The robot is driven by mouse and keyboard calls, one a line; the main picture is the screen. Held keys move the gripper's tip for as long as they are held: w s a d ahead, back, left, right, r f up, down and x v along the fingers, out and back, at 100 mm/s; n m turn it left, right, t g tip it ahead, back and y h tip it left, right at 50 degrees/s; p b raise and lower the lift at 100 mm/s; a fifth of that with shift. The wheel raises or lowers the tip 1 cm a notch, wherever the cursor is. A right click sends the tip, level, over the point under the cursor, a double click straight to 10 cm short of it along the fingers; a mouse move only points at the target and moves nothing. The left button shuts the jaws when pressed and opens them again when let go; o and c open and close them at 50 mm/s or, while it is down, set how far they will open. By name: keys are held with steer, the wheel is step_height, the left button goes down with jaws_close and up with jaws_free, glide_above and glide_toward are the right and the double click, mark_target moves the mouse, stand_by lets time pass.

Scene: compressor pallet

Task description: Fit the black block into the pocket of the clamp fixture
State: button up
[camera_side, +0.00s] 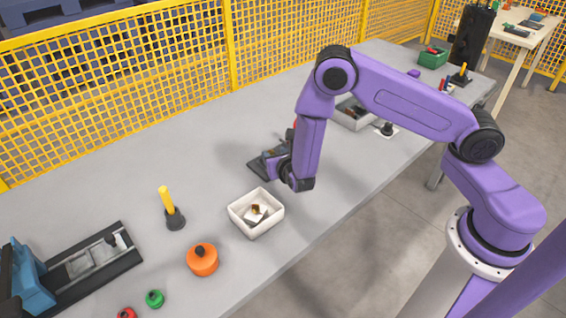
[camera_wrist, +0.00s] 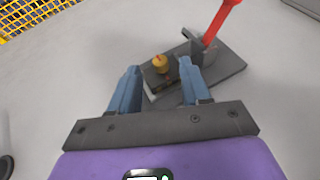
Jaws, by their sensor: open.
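The clamp fixture is a dark grey base plate (camera_wrist: 228,70) with an upright clamp (camera_wrist: 198,46) and a red handle (camera_wrist: 220,20). In the side view its plate (camera_side: 257,168) lies on the grey table, partly behind my arm. A black block (camera_wrist: 153,84) with a brass-yellow knob on top is at the plate's left part in the wrist view. My gripper (camera_wrist: 160,68) is open, with one blue fingertip on each side of the block. I cannot tell whether the fingers touch it. The pocket is hidden, and I cannot tell whether the block is fully seated.
A white bin (camera_side: 236,219) with small parts stands in front of the fixture. An orange round part (camera_side: 202,262), a yellow-handled tool in a black stand (camera_side: 172,211) and a blue vise (camera_side: 28,268) are to the left. A grey bin (camera_side: 353,120) is behind my arm.

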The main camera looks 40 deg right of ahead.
steer(key=v, duration=0.8)
steer(key=s+d+r+m+g+h, duration=0.3)
steer(key=s+d+r+m+g, duration=0.25)
steer(key=s+r+m, duration=0.4)
steer(key=s+r+m+g+y, duration=0.3)
steer(key=s+m+y, duration=0.1)
steer(key=s, duration=0.6)
steer(key=s+a+r+m+g+y, duration=0.1)
steer(key=s+r+m+g+y, duration=0.2)
steer(key=s, duration=0.7)
steer(key=shift+s+r+m+g+y, duration=0.4)
steer(key=shift+m+y, duration=0.3)
steer(key=shift+m, duration=0.45)
steer(key=shift+w+a, duration=0.1)
